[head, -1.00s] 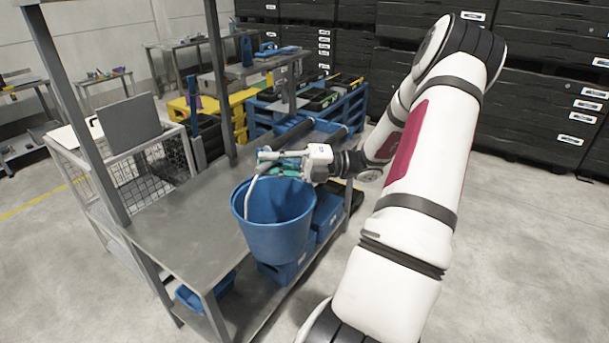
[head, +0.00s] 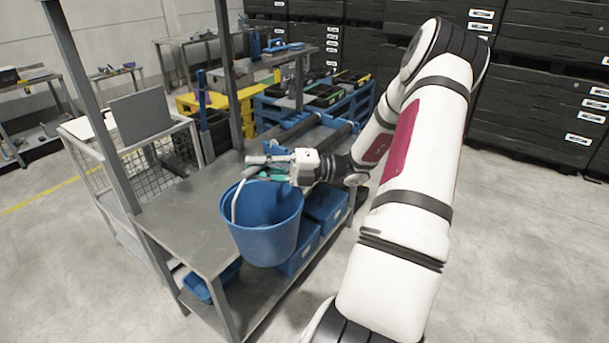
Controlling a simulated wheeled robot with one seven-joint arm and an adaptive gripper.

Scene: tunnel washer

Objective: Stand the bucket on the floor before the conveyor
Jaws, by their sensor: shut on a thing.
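The blue bucket (head: 262,228) hangs tilted from its pale handle at the front edge of the grey workbench (head: 186,219). My gripper (head: 268,166) is above the bucket's far rim and shut on the handle. The fingers are small in this view and partly overlap the handle. The bucket's base is in front of the bench's side, above the floor. The conveyor (head: 318,133) seems to be the part with dark rollers behind the gripper; my arm hides some of it.
Blue boxes (head: 324,207) stand under the bench beside the bucket. A wire mesh cart (head: 122,184) is at the left. Black crates (head: 545,95) are stacked along the back. The concrete floor (head: 510,240) is clear at the right.

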